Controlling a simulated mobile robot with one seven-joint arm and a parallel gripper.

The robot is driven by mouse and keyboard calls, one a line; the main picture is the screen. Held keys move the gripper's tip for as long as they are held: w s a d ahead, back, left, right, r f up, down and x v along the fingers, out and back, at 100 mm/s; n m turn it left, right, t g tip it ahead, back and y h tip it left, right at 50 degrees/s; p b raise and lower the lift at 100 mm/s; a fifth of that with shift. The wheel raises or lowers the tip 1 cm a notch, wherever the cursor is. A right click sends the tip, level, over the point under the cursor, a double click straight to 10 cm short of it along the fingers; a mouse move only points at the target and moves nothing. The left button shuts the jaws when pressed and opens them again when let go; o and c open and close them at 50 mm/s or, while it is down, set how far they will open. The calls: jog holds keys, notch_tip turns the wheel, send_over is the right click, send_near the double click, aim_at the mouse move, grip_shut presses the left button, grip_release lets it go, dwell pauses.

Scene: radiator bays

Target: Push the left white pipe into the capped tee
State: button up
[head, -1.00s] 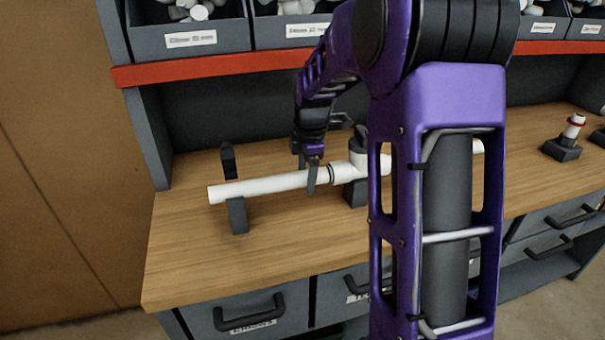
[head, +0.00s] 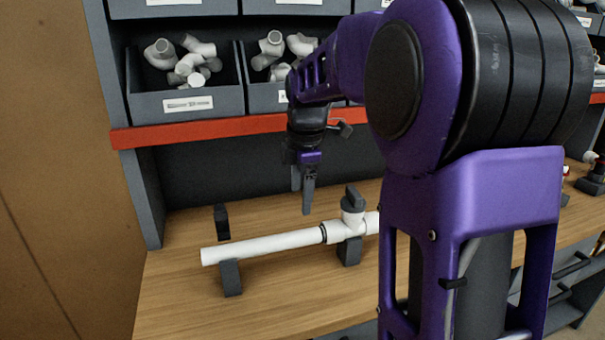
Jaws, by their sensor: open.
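The left white pipe (head: 262,246) lies level on a dark grey support block (head: 231,278) on the wooden bench. Its right end meets the white tee (head: 342,232) at a dark ring, and I cannot tell how deep it sits. The tee has a dark grey cap (head: 353,198) on top and rests on another dark block. White pipe continues right of the tee until my arm hides it. My gripper (head: 303,200) points down above and behind the pipe, left of the tee. It is open and empty, apart from the pipe.
A small dark upright post (head: 221,222) stands behind the pipe's left part. A red shelf edge (head: 220,130) and grey bins (head: 185,100) of white fittings are above the bench. The bench front left of my arm (head: 465,200) is clear. Drawers lie below.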

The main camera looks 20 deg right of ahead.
jog(key=r, duration=0.4)
jog(key=shift+s, duration=0.4)
